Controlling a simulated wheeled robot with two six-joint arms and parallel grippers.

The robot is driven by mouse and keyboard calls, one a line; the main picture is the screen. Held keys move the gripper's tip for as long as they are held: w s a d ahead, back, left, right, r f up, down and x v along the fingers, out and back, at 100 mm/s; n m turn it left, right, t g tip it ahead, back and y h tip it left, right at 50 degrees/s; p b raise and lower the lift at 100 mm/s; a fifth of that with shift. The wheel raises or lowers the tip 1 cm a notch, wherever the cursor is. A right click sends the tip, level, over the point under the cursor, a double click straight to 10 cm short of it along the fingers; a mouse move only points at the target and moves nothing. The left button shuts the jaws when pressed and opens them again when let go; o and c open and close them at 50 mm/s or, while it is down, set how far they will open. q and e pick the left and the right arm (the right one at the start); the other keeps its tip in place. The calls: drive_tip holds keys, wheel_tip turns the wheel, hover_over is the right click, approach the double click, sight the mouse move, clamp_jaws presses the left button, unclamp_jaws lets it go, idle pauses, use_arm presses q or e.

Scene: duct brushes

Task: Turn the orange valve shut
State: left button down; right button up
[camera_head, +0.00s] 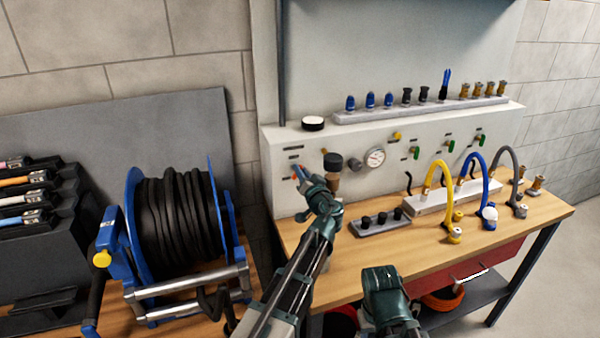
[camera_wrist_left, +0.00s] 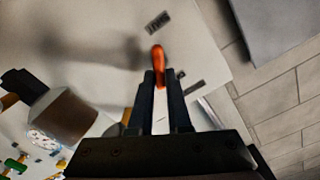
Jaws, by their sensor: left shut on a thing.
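The orange valve handle (camera_wrist_left: 157,58) shows in the left wrist view, its rounded end sticking out past my left fingertips (camera_wrist_left: 160,82). My left gripper is shut on this handle, and the fingers hide its lower part. In the head view my left gripper (camera_head: 303,177) reaches the left end of the pale panel (camera_head: 345,185). Only a small orange spot (camera_head: 294,177) of the valve shows there beside the fingers. A dark green part of my right arm is at the bottom centre; no right fingers show.
A black-capped brown fitting (camera_head: 333,163) stands close to the right of my left gripper. A gauge (camera_head: 375,157) and green valves (camera_head: 415,153) are further right on the panel. A blue hose reel (camera_head: 130,222) stands left. Yellow, blue and grey hoses arch over the bench (camera_head: 375,260).

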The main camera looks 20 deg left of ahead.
use_arm(q)
drive_tip(key=m, duration=0.7)
drive_tip(key=f+m+b, duration=0.1)
drive_tip(key=m, duration=0.3)
drive_tip(key=shift+w+d, duration=0.15)
drive_tip(key=shift+d, duration=0.1)
drive_tip(key=shift+m, duration=0.4)
drive_tip(key=c, duration=0.9)
unclamp_jaws()
drive_tip(key=shift+f, duration=0.1)
drive_tip(key=shift+o, duration=0.2)
